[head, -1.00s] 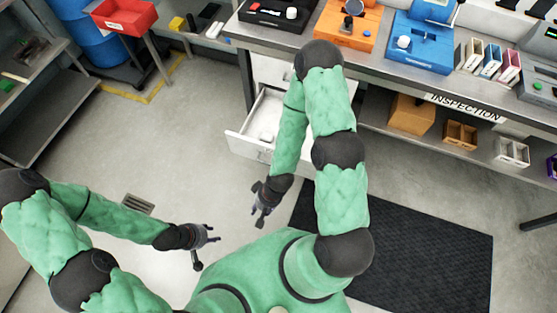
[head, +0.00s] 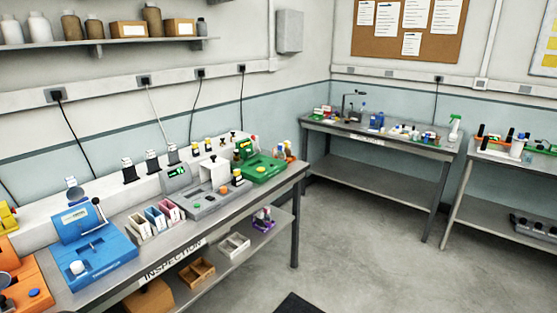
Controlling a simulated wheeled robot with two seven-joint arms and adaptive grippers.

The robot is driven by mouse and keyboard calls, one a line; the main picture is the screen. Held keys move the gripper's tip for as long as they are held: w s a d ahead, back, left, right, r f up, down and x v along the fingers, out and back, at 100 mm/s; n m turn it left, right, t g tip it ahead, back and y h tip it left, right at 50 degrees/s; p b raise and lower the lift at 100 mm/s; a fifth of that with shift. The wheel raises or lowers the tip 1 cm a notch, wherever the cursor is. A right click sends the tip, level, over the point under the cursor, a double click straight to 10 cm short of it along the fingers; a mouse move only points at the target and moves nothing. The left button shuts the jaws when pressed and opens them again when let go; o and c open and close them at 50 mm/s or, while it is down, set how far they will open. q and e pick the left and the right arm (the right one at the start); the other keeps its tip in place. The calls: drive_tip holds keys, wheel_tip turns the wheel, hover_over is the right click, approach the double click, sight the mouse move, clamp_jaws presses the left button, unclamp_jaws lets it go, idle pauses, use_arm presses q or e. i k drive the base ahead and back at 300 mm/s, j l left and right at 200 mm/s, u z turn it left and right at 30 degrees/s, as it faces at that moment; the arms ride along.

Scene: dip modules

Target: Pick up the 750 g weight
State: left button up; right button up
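No object that I can read as the 750 g weight shows. Small dark pieces with yellow bands (head: 238,177) stand on the grey module (head: 205,200) on the inspection bench, and similar small pieces (head: 209,145) stand behind it. They are too small to read any marking. Neither of my grippers is in the head view.
The inspection bench (head: 210,231) also carries a blue module (head: 105,262), a green module (head: 263,168) and small bins (head: 156,219). A back bench (head: 385,140) and a right bench (head: 500,157) stand beyond. The floor (head: 370,250) between them is clear.

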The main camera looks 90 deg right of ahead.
sight(237, 158)
drive_tip(key=z, duration=2.65)
drive_tip(key=i+l+u, duration=0.1)
drive_tip(key=u, duration=0.95)
drive_tip(key=i+l+u, duration=0.15)
drive_tip(key=l+u, duration=0.3)
drive_tip(key=l, duration=0.35)
drive_tip(key=l+u, duration=0.45)
drive_tip(key=l, duration=0.35)
drive_tip(key=k+l+u, duration=0.1)
drive_tip(key=l+u, duration=0.35)
drive_tip(key=l, duration=0.4)
